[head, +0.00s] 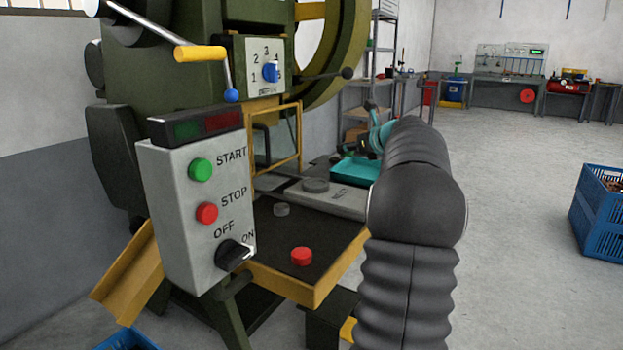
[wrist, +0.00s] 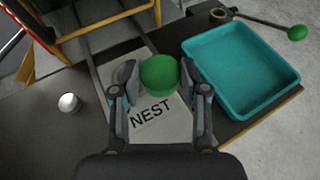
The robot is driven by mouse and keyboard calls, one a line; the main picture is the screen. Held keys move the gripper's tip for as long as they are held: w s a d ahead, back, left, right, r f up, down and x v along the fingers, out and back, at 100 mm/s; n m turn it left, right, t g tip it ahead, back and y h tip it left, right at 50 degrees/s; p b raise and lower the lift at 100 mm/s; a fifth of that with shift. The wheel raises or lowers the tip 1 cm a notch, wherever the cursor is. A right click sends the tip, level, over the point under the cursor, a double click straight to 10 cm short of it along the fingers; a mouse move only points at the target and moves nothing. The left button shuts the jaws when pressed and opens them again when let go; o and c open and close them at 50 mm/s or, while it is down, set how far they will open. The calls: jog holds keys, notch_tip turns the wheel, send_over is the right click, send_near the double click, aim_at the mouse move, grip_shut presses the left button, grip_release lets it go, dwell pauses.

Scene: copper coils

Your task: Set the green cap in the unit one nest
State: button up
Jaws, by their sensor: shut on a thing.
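My gripper (wrist: 159,82) is shut on the green cap (wrist: 159,72), with one finger on each side of it. In the wrist view the cap appears over the far part of a light grey plate (wrist: 160,118) marked NEST; its height above the plate is hard to tell. In the head view this plate (head: 334,203) lies on the machine's table with a round grey nest (head: 315,185) on it. The wrist view does not show the nest, which may be hidden by the cap and fingers. The green cap does not show in the head view.
A teal tray (wrist: 242,68) is right of the plate. A small grey cylinder (wrist: 69,102) stands left of it. A red cap (head: 301,257) sits near the table's front edge. A yellow guard frame (head: 276,140) and a lever with a green ball (wrist: 297,33) are close by.

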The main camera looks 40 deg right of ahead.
send_over(318, 186)
notch_tip(318, 186, down, 6)
jog(key=shift+d+r+b, duration=0.1)
jog(key=shift+d+b, duration=0.05)
jog(key=shift+b, duration=0.25)
jog(key=shift+f+b, duration=0.5)
jog(key=shift+f, duration=1.5)
jog(key=shift+f, duration=0.4)
jog(key=o, duration=1.1)
jog(key=shift+r, duration=0.1)
jog(key=shift+r, duration=0.25)
jog(key=shift+s+r, duration=0.15)
jog(key=shift+s, duration=0.1)
jog(key=v, duration=1.1)
jog(key=shift+s, duration=0.2)
